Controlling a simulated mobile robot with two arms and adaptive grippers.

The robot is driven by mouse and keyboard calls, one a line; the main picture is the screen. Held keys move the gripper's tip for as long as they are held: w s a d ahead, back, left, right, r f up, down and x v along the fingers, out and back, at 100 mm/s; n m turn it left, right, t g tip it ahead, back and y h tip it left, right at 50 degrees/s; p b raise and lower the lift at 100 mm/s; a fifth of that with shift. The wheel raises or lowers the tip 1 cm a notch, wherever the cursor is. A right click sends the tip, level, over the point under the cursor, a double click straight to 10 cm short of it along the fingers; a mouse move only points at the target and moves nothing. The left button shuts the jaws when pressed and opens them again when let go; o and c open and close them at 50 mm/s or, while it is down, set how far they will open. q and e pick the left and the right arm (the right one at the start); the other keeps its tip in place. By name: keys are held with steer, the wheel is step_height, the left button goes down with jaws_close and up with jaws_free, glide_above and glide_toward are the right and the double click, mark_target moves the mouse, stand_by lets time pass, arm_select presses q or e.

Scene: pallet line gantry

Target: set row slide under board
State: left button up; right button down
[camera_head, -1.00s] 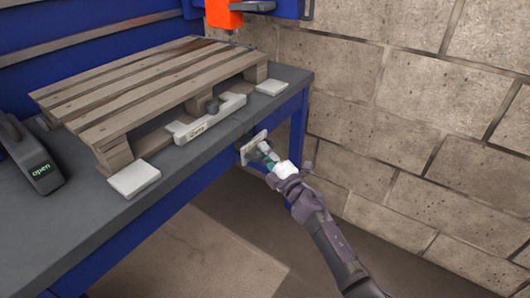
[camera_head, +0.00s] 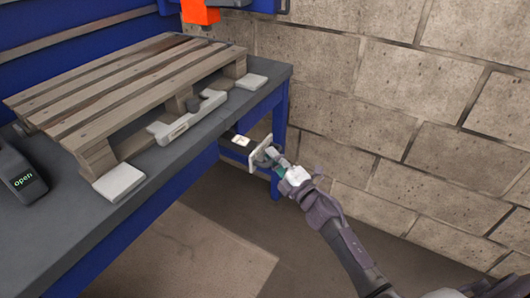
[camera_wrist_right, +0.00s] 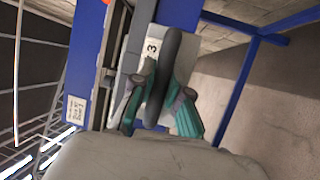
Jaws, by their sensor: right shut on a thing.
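The row slide (camera_head: 229,148) is a dark bar with a white label that sticks out from under the front edge of the grey bench top (camera_head: 182,172). A pale end plate (camera_head: 260,150) with a handle stands at its outer end. My right gripper (camera_head: 273,156) is shut on that handle. In the right wrist view, the dark handle (camera_wrist_right: 174,58) runs between the teal fingers (camera_wrist_right: 158,98), and a figure 3 shows on the slide behind it (camera_wrist_right: 152,47). The fingers partly hide the handle in the head view. My left gripper is not in view.
A dark device reading "open" (camera_head: 20,186) is at left. A block wall (camera_head: 400,110) stands at right. Floor in front is clear.

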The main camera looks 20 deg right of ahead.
steer(key=shift+f, duration=0.1)
steer(key=c, duration=1.1)
jaws_free()
steer(key=shift+c, duration=0.2)
steer(key=v, duration=1.2)
